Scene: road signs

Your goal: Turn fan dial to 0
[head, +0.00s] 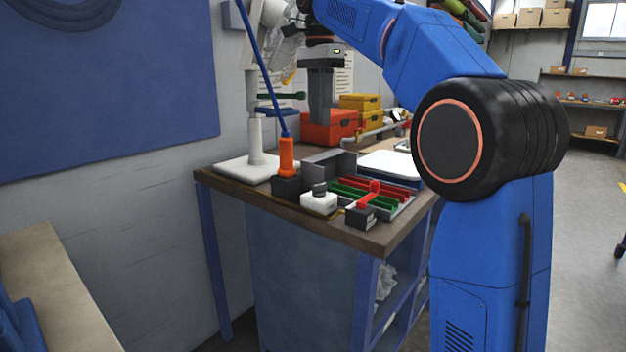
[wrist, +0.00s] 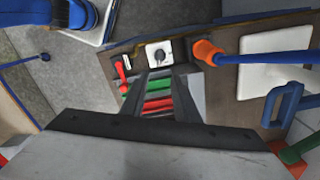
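The dial is a dark knob (head: 319,189) on a small white box (head: 318,204) near the front edge of the workbench. In the wrist view the knob (wrist: 159,55) sits on the white box (wrist: 151,47) just beyond the fingertips. Its setting is too small to read. My gripper (head: 321,120) points down above the bench, behind and well above the dial, touching nothing. In the wrist view my gripper (wrist: 161,73) shows two grey fingers apart with nothing between them. A white stand (head: 256,140), possibly the fan's, rises behind; its top is partly hidden.
An orange-handled tool (head: 287,155) with a blue shaft stands upright left of the box. A red lever switch (head: 366,203) is close on its right. A tray with red and green dividers (head: 358,190) lies behind. Red (head: 328,128) and yellow (head: 361,102) toolboxes stand farther back.

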